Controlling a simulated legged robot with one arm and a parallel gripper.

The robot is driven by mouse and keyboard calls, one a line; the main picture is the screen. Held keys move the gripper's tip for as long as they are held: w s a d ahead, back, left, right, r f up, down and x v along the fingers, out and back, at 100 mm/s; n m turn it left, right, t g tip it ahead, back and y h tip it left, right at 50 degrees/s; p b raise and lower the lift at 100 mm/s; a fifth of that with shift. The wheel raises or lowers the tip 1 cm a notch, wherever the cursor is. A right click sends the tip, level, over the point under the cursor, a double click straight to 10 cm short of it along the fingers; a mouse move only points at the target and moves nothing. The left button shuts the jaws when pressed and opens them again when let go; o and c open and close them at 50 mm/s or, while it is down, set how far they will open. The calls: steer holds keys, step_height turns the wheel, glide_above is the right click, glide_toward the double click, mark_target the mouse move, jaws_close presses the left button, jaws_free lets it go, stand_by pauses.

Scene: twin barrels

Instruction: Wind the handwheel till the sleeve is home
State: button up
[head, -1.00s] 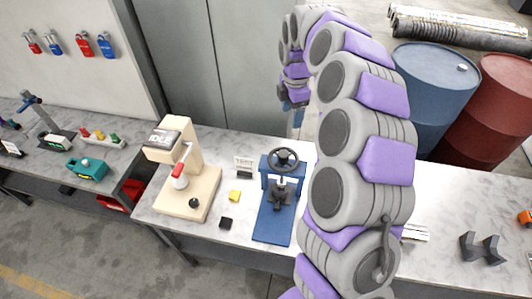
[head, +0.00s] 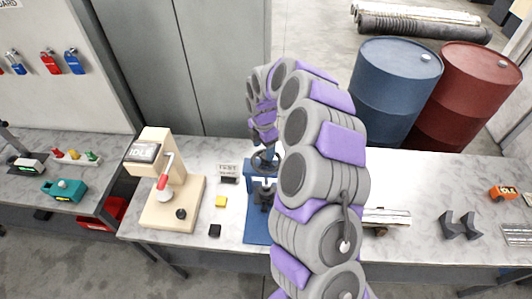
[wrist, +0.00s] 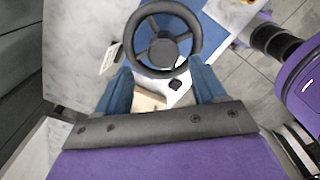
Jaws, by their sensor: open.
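The dark handwheel (head: 256,163) tops a blue press frame (head: 257,231) on the bench, partly hidden behind my gripper in the head view. The wheel, with its spokes, shows large in the wrist view (wrist: 163,47). My gripper (wrist: 161,66) is open and empty; its two blue fingers reach toward the near rim, one on each side, and I cannot tell if they touch it. In the head view my gripper (head: 267,152) is just above the wheel. A dark part (head: 264,194) sits under the wheel in the frame; I cannot tell whether it is the sleeve.
A cream bench device with a red-tipped lever (head: 176,190) stands left of the press. Dark angled blocks (head: 459,226) are at right. Blue (head: 392,88) and red (head: 465,92) barrels stand behind.

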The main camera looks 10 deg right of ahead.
mark_target(264, 155)
steer(key=f, duration=0.2)
steer(key=shift+a+f, duration=0.35)
steer(key=shift+a, duration=0.05)
steer(key=d, duration=0.1)
steer(key=d+f, duration=0.1)
steer(key=shift+d+f, duration=0.15)
steer(key=shift+d, duration=0.65)
steer(key=a, duration=0.3)
steer(key=c, duration=0.5)
steer(key=shift+c, duration=0.7)
steer(key=shift+s+d, duration=0.1)
steer(key=shift+d, duration=0.1)
steer(key=shift+c, duration=0.8)
steer(key=shift+d, duration=0.55)
steer(key=shift+c, duration=1.3)
